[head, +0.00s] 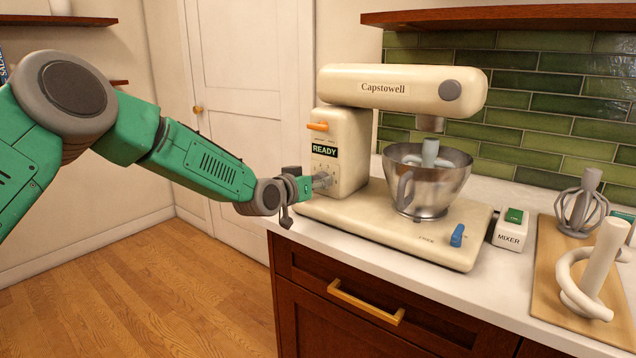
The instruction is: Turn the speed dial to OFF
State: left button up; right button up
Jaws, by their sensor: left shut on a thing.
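The cream stand mixer (390,88) stands on the white counter with its head level over a steel bowl (434,186). A grey attachment hangs from the head into the bowl. A small display on the mixer's column reads READY (324,150). My left gripper (318,182) is at the column's lower front face, below the display. It is shut on the speed dial, which the fingers largely hide, so its setting cannot be read. My right gripper is not in view.
A blue lever (457,235) sits on the mixer base's front right. A white MIXER switch box (511,230) with a green rocker stands to its right. A wooden board (552,285) holds a whisk (582,205) and a dough hook (595,270). Open floor lies left of the counter.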

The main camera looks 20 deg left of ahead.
pick_arm(q)
jog(key=shift+s+f, duration=0.15)
jog(key=shift+f, duration=0.4)
jog(key=o, duration=1.1)
jog(key=shift+o, duration=0.2)
jog(key=shift+r, duration=0.15)
jog(key=shift+r, duration=0.1)
jog(key=shift+s+a+r, duration=0.2)
jog(key=shift+s, duration=0.1)
jog(key=v, duration=1.1)
jog(key=shift+f, duration=0.15)
jog(key=shift+a, duration=0.1)
